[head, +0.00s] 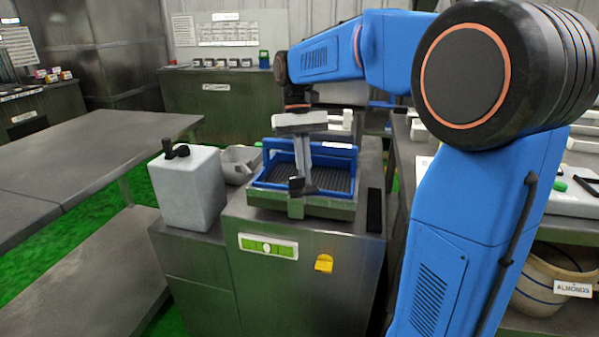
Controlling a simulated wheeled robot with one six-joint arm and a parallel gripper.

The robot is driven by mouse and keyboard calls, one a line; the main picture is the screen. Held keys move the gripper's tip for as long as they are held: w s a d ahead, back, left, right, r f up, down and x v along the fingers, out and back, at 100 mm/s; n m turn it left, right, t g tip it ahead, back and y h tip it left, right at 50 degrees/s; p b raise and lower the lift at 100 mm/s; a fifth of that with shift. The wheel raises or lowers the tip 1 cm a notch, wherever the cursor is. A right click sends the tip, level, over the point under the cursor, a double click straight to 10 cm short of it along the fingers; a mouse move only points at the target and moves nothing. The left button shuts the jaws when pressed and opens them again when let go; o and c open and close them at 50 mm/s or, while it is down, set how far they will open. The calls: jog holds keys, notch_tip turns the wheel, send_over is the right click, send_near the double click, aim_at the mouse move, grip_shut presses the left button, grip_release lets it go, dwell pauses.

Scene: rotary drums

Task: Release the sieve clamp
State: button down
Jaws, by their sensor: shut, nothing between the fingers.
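The sieve is a blue-framed tray with a dark mesh (340,182), set on a green-grey base on top of the metal cabinet. A small greenish block (296,208) sits at the middle of the base's front edge, with a dark piece (296,186) just above it. This looks like the sieve clamp, but its exact position is too small to tell. My gripper (305,187) points down over the front of the sieve, its fingers shut and empty. The fingertips are beside the dark piece; I cannot tell whether they touch it.
The metal cabinet (290,300) bears a yellow knob (323,263) and a green-and-white panel (268,246) on its front. A white container (190,190) with a black handle and a grey scoop-like bin (240,163) stand to the left. A steel table (90,160) is farther left.

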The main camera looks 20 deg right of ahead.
jog(key=m, duration=0.1)
jog(key=s+m+y, duration=0.1)
jog(key=shift+d+m, duration=0.35)
jog(key=shift+m, duration=0.05)
jog(key=shift+s+d+m+t+y, duration=0.15)
jog(key=shift+s+m+t+y, duration=0.15)
jog(key=shift+m, duration=0.5)
jog(key=shift+s+d+m+t+y, duration=0.1)
jog(key=shift+s+m+t+y, duration=0.15)
jog(key=shift+m, duration=0.55)
jog(key=shift+s, duration=0.1)
jog(key=shift+w+d, duration=0.2)
jog(key=shift+w, duration=0.2)
jog(key=w+d, duration=0.1)
jog(key=w+d+r, duration=0.1)
jog(key=w, duration=0.1)
jog(key=shift+w, duration=0.2)
jog(key=v, duration=0.8)
jog(key=shift+r, duration=0.4)
